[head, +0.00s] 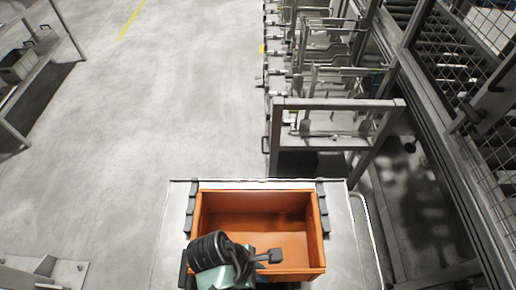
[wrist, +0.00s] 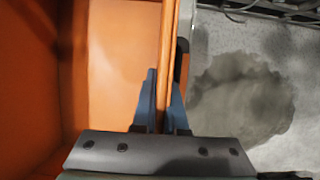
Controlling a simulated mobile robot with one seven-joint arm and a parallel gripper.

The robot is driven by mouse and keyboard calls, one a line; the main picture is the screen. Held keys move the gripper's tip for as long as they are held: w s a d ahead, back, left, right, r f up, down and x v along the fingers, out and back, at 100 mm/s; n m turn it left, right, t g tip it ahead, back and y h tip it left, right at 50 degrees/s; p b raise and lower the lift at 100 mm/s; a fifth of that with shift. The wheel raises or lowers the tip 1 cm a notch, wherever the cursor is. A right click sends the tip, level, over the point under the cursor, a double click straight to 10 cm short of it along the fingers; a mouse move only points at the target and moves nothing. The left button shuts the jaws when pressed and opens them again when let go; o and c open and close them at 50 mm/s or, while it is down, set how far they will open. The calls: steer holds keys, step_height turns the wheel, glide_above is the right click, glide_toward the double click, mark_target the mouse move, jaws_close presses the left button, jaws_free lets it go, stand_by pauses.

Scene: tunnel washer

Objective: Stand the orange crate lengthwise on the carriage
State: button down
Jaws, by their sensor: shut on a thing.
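The orange crate (head: 259,205) is open-topped and looks empty, at the bottom middle of the head view. It appears level, its longer side running left to right, over a pale flat deck (head: 349,245) with dark brackets at both sides. I cannot tell whether it rests on the deck. In the wrist view my gripper (wrist: 165,80) is shut on a wall of the crate (wrist: 110,60), one blue finger on each side. In the head view my arm covers the crate's near left part. I cannot tell for sure which thing is the carriage.
A grey metal frame (head: 335,103) with racks of metal parts behind it stands just beyond the deck, to the right. A mesh-sided machine (head: 480,120) runs along the right. A shelf unit (head: 20,65) stands far left. The floor (head: 150,100) at left and middle is clear.

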steer(key=shift+w+d+r+m, duration=0.25)
steer(key=shift+m, duration=0.05)
steer(key=w+d+m+g+y+b, duration=0.1)
steer(key=w+m, duration=0.1)
steer(key=m, duration=0.2)
steer(key=w+m+g+y+b, duration=0.1)
steer(key=w+m+b, duration=0.1)
steer(key=m, duration=0.3)
steer(key=w+d+m+g+y+b, duration=0.1)
steer(key=w+m+g+b, duration=0.1)
steer(key=w+m, duration=0.1)
steer(key=shift+w+d+m, duration=0.3)
steer(key=shift+m, duration=0.5)
steer(key=a+m, duration=0.1)
steer(key=a+m+y+b, duration=0.1)
steer(key=a+m, duration=0.1)
steer(key=shift+s+a+f, duration=0.1)
steer(key=shift+s+f, duration=0.25)
steer(key=shift+a+m+g+y, duration=0.3)
steer(key=shift+a+m, duration=0.1)
steer(key=shift+w, duration=0.1)
steer(key=shift+d, duration=0.15)
